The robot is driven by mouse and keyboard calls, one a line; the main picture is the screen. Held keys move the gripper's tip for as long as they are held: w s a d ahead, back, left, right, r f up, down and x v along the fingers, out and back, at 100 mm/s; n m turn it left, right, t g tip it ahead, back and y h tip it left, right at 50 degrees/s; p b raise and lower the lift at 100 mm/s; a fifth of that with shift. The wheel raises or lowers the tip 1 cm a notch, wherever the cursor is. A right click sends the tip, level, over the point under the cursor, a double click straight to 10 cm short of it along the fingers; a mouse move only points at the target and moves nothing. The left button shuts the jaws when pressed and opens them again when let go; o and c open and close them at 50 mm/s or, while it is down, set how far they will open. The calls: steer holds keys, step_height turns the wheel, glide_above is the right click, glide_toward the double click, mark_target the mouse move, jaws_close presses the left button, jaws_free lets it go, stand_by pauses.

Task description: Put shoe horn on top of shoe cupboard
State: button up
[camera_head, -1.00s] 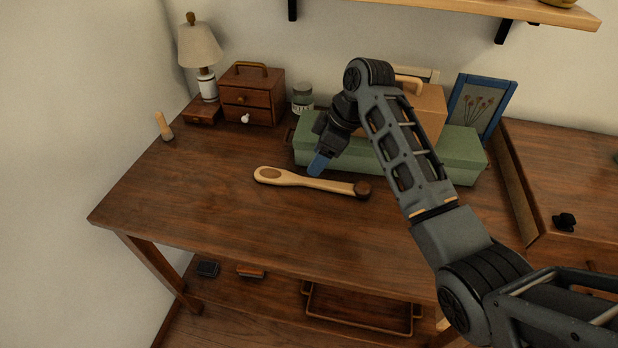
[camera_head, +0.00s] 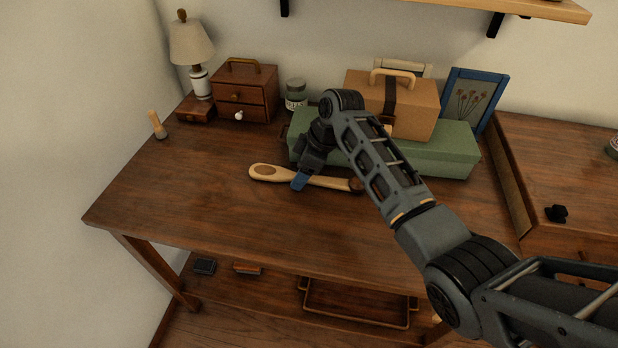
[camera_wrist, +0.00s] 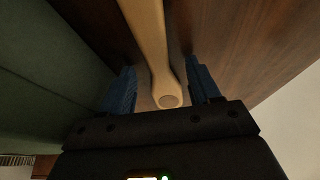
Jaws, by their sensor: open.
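The shoe horn (camera_head: 268,173), a long pale wooden piece with a broad left end and a dark right tip, lies on the wooden table in front of a green box. My gripper (camera_head: 300,182) is lowered at its middle in the head view. In the wrist view, the shoe horn (camera_wrist: 150,30) lies between the two blue fingers of my open gripper (camera_wrist: 162,72), with gaps visible on both sides. A wooden cabinet top (camera_head: 560,165) stands right of the table; I cannot tell for sure that it is the shoe cupboard.
The green box (camera_head: 450,150) with a brown case (camera_head: 417,105) on it stands close behind my gripper. A lamp (camera_head: 192,45), small drawer chest (camera_head: 246,92), jar (camera_head: 296,92) and brush (camera_head: 157,125) stand farther back or left. The table's front is clear.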

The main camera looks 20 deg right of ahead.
jaws_close()
stand_by(0.6)
